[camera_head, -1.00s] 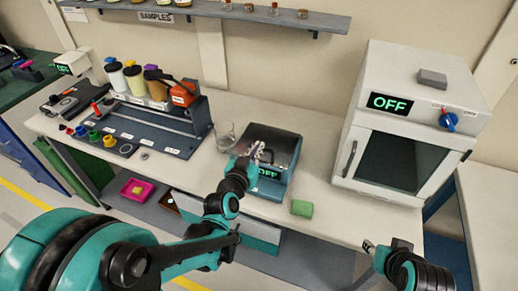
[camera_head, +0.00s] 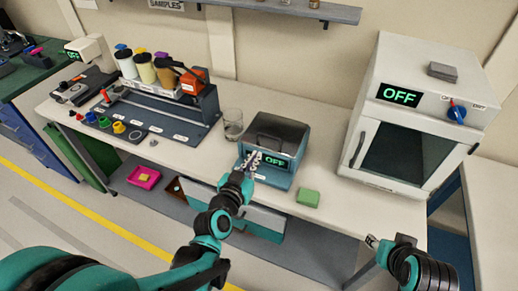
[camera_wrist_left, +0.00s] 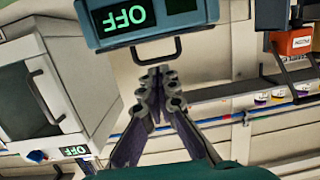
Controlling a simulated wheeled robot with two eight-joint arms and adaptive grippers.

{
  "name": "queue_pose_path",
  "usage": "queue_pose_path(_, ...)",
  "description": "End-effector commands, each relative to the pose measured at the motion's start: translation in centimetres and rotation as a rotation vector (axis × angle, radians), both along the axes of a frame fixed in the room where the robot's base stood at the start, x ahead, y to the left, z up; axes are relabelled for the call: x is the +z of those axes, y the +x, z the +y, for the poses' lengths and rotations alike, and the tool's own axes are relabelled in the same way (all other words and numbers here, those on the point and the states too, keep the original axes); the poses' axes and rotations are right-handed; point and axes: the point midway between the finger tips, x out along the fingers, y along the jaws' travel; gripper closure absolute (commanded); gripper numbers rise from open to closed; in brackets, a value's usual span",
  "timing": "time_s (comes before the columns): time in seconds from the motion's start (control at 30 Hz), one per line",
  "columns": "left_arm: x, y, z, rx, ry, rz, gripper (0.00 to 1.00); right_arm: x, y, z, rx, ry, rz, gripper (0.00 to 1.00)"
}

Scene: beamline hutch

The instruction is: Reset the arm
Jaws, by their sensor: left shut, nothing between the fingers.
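My left arm reaches in from the lower left of the head view. Its gripper (camera_head: 252,160) is in front of the teal and dark device with a green OFF display (camera_head: 279,161). In the left wrist view the two fingers (camera_wrist_left: 158,80) come together at their tips with nothing between them. The device (camera_wrist_left: 190,30) and its dark front handle (camera_wrist_left: 145,50) appear upside down just beyond the tips; I cannot tell whether they touch. My right gripper (camera_head: 374,243) is at the lower right, by the bench's front edge, its jaws too small to judge.
A white oven (camera_head: 405,120) reading OFF stands on the right of the bench (camera_head: 225,160). A green block (camera_head: 308,198) lies near the front edge. A glass beaker (camera_head: 233,124) stands left of the device, beside a rack of jars (camera_head: 150,70). A shelf (camera_head: 300,8) runs above.

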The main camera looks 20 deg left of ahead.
Motion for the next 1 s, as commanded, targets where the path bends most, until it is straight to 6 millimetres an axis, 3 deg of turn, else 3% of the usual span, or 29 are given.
queue_pose_path(0.37,-0.4,-0.7,-0.3,-0.009,0.0,0.012,1.0,-0.2,0.0,0.0,0.0,0.0,0.0,0.6)
queue_pose_path(0.57,-1.9,-1.0,-3.1,-0.1,-0.014,0.183,1.0,-0.2,0.0,0.0,0.0,0.0,0.0,0.6)
queue_pose_path(0.77,-3.6,-4.9,-4.7,-0.123,-0.016,0.492,1.0,-0.2,0.0,0.0,0.0,0.0,0.0,0.6)
queue_pose_path(1.0,-3.6,-10.3,-3.3,-0.028,0.002,0.73,1.0,-0.2,0.0,0.0,0.0,0.0,0.0,0.6)
